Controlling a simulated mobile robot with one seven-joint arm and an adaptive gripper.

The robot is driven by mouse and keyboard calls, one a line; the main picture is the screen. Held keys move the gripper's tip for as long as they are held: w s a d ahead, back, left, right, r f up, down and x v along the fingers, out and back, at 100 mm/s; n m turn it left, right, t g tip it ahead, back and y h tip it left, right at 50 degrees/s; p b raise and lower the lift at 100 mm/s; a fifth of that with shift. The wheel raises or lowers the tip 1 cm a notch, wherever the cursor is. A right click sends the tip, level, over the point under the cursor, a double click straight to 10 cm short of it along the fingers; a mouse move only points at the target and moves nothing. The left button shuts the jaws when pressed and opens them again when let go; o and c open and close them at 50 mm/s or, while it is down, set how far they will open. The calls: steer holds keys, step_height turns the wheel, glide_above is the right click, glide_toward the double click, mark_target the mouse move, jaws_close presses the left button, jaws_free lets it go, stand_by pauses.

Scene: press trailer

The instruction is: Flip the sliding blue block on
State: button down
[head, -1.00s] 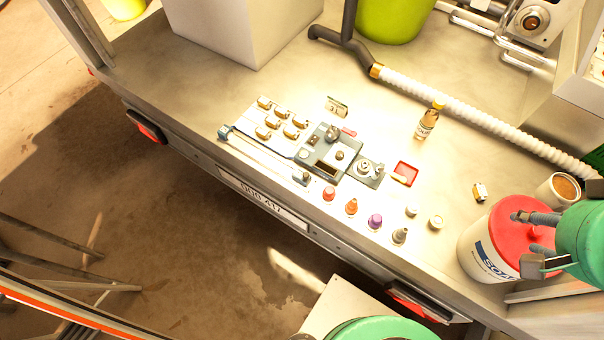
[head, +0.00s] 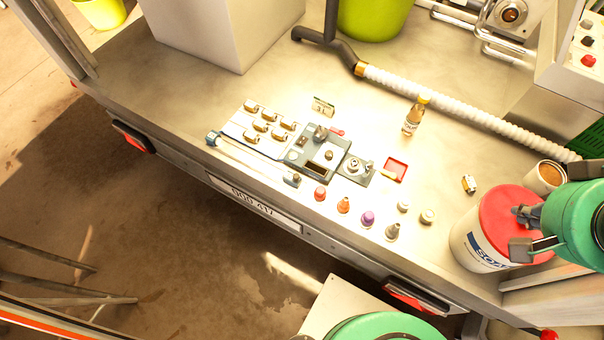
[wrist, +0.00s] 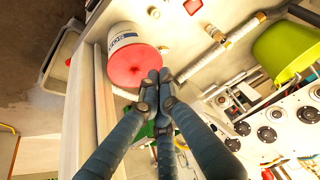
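A thin pale rail lies along the front edge of the metal deck, left of centre in the head view. A small blue-grey block (head: 213,137) sits at its left end. A similar small blue-grey piece (head: 292,180) sits at its right end. I cannot tell which of the two slides. My gripper (head: 517,231) is far to the right of the rail, over the red-lidded white bucket. Its fingers stand apart and empty in the head view. In the wrist view the fingers (wrist: 158,77) point toward the bucket lid, and the rail is not clearly visible.
Beside the rail are a panel (head: 320,165) with metal fittings, a red tray (head: 395,169) and several small coloured caps. The white bucket (head: 475,240) stands below my gripper. A ribbed white hose (head: 470,113) crosses behind. A small bottle (head: 411,123) stands before it.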

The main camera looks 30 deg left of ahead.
steer(key=w+a+f+m+g+y+p, duration=0.2)
steer(key=w+a+f+m+g+y, duration=0.1)
steer(key=w+a+f, duration=0.55)
steer(key=w+a+f+m+g+y+p, duration=0.25)
steer(key=w+a+f, duration=0.25)
steer(key=a, duration=0.7)
steer(key=a+f+m+g+y+p, duration=0.1)
steer(key=a+f+m+g, duration=0.1)
steer(key=a+f, duration=0.5)
steer(key=w+a+f+m+g, duration=0.1)
steer(key=a+f+m, duration=0.4)
steer(key=f, duration=0.9)
steer(key=shift+a+g+y+p, duration=0.35)
steer(key=shift+a, duration=0.9)
